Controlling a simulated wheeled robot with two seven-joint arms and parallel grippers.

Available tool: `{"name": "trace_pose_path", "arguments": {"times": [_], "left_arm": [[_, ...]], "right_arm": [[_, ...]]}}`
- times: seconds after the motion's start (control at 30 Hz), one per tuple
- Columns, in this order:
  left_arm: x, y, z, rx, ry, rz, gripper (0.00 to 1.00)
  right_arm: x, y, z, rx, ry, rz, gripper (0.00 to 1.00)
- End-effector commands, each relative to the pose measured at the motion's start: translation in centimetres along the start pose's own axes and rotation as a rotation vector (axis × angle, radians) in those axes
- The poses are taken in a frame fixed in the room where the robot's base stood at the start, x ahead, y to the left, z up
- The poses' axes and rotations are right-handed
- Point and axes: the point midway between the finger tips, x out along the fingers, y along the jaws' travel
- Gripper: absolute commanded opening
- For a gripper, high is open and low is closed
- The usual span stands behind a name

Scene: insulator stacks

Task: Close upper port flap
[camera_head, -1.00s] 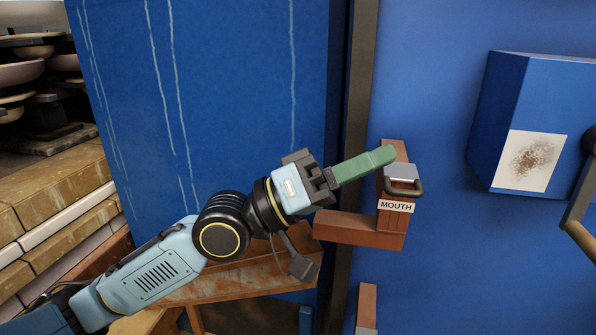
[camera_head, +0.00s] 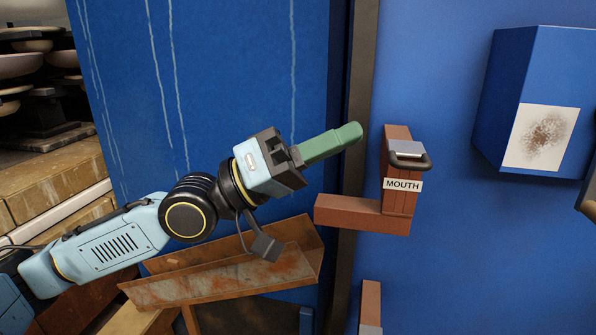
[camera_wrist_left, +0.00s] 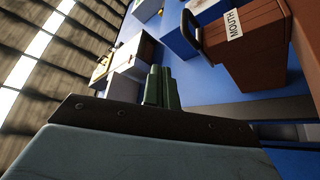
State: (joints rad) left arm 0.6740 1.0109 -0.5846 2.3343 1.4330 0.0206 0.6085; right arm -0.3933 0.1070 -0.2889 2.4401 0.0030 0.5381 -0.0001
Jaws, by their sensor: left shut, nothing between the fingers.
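The port (camera_head: 397,172) is a reddish-brown block on the blue wall, labelled MOUTH (camera_head: 402,185). A grey metal plate with a dark handle (camera_head: 409,160) is at its upper front. I cannot tell which part is the flap or whether it is fully shut. My left gripper (camera_head: 354,132) has green fingers, shut and empty, pointing right; in the picture its tips are left of the port with a gap. In the left wrist view, the fingers (camera_wrist_left: 160,88) lie side by side, and the MOUTH block (camera_wrist_left: 245,45) is to their right. My right gripper is not in view.
A brown ledge (camera_head: 348,213) juts left from the port's base. A rusty trough (camera_head: 225,278) lies below my left arm. A blue box (camera_head: 545,65) with a stained white sheet is at the right. Another brown piece (camera_head: 370,300) is lower on the wall.

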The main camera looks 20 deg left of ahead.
Motion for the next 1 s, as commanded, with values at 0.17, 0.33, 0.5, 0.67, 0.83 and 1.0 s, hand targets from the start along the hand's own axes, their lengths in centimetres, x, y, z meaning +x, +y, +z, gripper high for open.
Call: {"name": "trace_pose_path", "arguments": {"times": [0.17,0.33,0.5,0.67,0.83,1.0], "left_arm": [[-0.6,-0.2,0.0,0.007,-0.005,-0.002,0.00],[-1.2,-0.5,-0.1,0.009,-0.007,-0.001,0.00],[-2.3,-0.9,-0.4,0.007,-0.002,-0.002,0.00],[-3.8,-1.5,-0.6,0.003,0.004,-0.006,0.00],[-4.8,-1.8,-0.8,0.002,0.003,-0.003,0.00],[-5.1,-1.9,-0.8,0.001,0.002,-0.001,0.00]], "right_arm": [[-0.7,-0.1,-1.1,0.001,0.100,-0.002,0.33],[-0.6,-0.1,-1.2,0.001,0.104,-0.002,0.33],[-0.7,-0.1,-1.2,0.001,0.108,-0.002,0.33],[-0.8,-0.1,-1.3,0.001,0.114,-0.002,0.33],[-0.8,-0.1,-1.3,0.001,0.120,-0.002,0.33],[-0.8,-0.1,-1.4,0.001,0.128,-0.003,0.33]]}}
